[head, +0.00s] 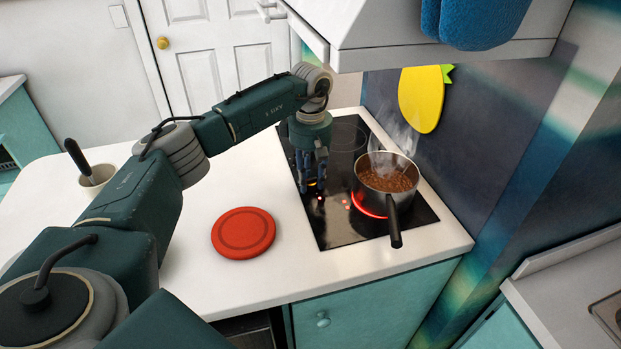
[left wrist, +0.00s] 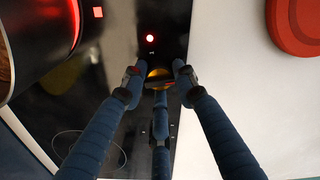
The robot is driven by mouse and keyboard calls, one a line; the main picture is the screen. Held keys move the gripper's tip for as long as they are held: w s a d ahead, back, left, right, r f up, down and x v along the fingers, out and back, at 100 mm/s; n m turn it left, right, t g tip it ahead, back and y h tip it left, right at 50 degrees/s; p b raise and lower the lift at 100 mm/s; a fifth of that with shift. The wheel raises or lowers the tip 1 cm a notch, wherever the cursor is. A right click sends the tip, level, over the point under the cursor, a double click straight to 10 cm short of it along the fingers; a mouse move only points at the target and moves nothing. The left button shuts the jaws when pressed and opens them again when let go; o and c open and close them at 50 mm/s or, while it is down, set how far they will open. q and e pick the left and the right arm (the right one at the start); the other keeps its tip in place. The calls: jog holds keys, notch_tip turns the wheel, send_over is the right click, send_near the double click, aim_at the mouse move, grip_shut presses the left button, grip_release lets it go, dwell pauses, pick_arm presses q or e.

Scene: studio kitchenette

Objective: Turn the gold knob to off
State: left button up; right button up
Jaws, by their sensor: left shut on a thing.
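The gold knob (left wrist: 158,74) sits on the black glass cooktop (head: 342,228), close to a red light (left wrist: 150,38). My left gripper (head: 313,186) reaches down onto the cooktop's left front part. In the left wrist view its blue fingers (left wrist: 157,88) are closed around the gold knob, which is partly hidden between them. A pot of bubbling brown food (head: 388,180) stands on a burner glowing red (head: 366,207), to the right of my gripper, and steams. My right gripper is not in view.
A red round mat (head: 243,233) lies on the white counter left of the cooktop. The pot's dark handle (head: 395,228) points toward the front edge. The range hood (head: 400,40) hangs above, close to my arm. A cup (head: 97,178) stands at the far left.

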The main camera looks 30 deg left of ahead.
pick_arm(q)
jog(key=n, duration=0.4)
jog(key=shift+r+n, duration=0.1)
jog(key=shift+n, duration=0.2)
jog(key=n, duration=0.3)
jog(key=shift+n, duration=0.4)
jog(key=n+p, duration=0.1)
jog(key=n, duration=0.8)
jog(key=shift+w+r, duration=0.1)
jog(key=n+p, duration=0.1)
jog(key=n, duration=0.2)
jog(key=shift+n, duration=0.3)
jog(key=n+p, duration=0.1)
jog(key=n, duration=0.3)
jog(key=shift+n, duration=0.3)
jog(key=n+p, duration=0.1)
jog(key=n, duration=0.3)
jog(key=shift+n+p, duration=0.45)
jog(key=shift+n, duration=1.85)
